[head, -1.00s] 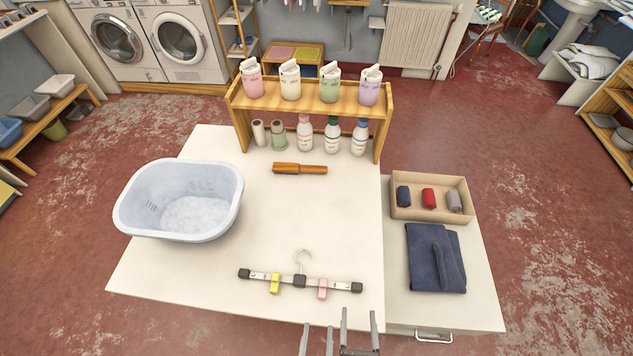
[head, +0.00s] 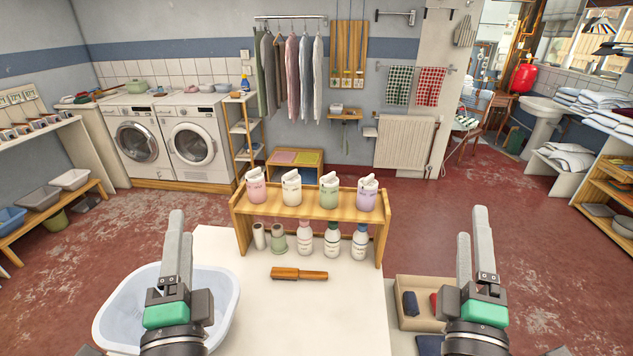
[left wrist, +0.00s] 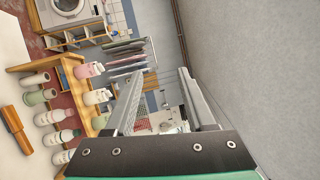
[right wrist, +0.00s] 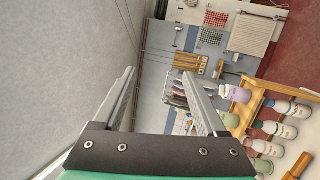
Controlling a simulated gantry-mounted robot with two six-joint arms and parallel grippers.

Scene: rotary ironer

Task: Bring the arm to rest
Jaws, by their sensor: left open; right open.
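My left gripper (head: 177,250) is raised at the lower left of the head view, in front of the white tub. Its fingers point up and away from me. In the left wrist view its two fingers (left wrist: 155,95) stand apart with nothing between them. My right gripper (head: 472,245) is raised at the lower right of the head view, in front of the cardboard box. In the right wrist view its fingers (right wrist: 160,100) are also apart and empty. Neither gripper touches anything.
A cardboard box (head: 413,283) with rolls sits at right, partly hidden. Washing machines (head: 165,140) stand far back.

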